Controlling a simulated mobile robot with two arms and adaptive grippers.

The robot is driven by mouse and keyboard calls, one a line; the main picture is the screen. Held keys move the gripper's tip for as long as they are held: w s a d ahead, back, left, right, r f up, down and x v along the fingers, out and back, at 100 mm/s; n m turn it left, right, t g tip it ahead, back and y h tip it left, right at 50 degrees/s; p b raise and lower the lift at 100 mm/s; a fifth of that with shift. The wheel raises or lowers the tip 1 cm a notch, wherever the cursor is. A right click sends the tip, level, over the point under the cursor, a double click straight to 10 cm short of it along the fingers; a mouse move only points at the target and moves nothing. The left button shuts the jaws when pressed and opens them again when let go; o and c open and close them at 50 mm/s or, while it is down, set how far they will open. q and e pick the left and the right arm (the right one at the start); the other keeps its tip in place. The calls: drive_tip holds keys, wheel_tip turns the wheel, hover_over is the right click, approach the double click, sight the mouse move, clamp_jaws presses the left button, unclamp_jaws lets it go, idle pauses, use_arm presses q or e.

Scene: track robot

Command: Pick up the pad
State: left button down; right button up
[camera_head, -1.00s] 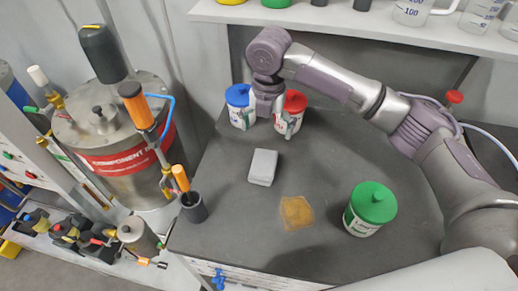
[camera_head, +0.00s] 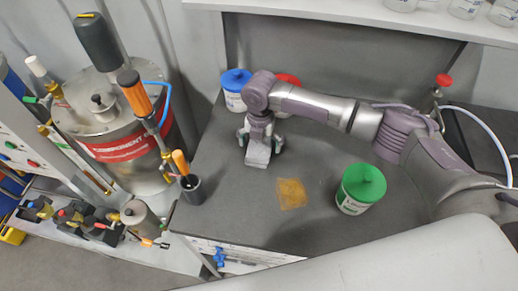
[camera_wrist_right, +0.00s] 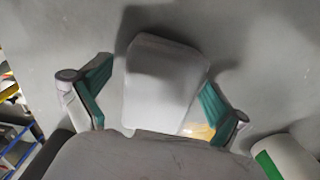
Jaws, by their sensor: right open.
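The pad (camera_head: 257,156) is a light grey-white block lying on the dark grey worktop. My right gripper (camera_head: 261,140) is over it, pointing down, with its fingers spread to either side. In the right wrist view the pad (camera_wrist_right: 163,80) lies between the two green-padded fingers of the right gripper (camera_wrist_right: 152,100). The right finger looks close to the pad's edge, and a gap shows at the left finger. Whether the right finger touches the pad I cannot tell. The pad's far part is hidden by the gripper in the head view. My left gripper is not in view.
A blue-lidded jar (camera_head: 235,90) and a red-lidded jar (camera_head: 287,82) stand behind the gripper. A green-lidded jar (camera_head: 361,188) stands to the right, near a yellow-brown patch (camera_head: 291,194). A black cup (camera_head: 193,189) stands at the worktop's left edge.

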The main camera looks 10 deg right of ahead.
drive_tip(key=shift+f, duration=0.3)
drive_tip(key=c, duration=1.1)
drive_tip(key=shift+r, duration=0.2)
drive_tip(key=shift+c, duration=0.2)
drive_tip(key=shift+r+b, duration=0.3)
drive_tip(key=shift+r, duration=0.25)
wheel_tip(320, 180, up, 3)
drive_tip(key=shift+f+b, duration=0.1)
drive_tip(key=shift+b, duration=0.3)
drive_tip(key=s+d+r+b, duration=0.1)
drive_tip(key=s+d+r, duration=0.6)
drive_tip(key=d, duration=0.2)
drive_tip(key=shift+s+b, duration=0.15)
drive_tip(key=shift+b, duration=0.2)
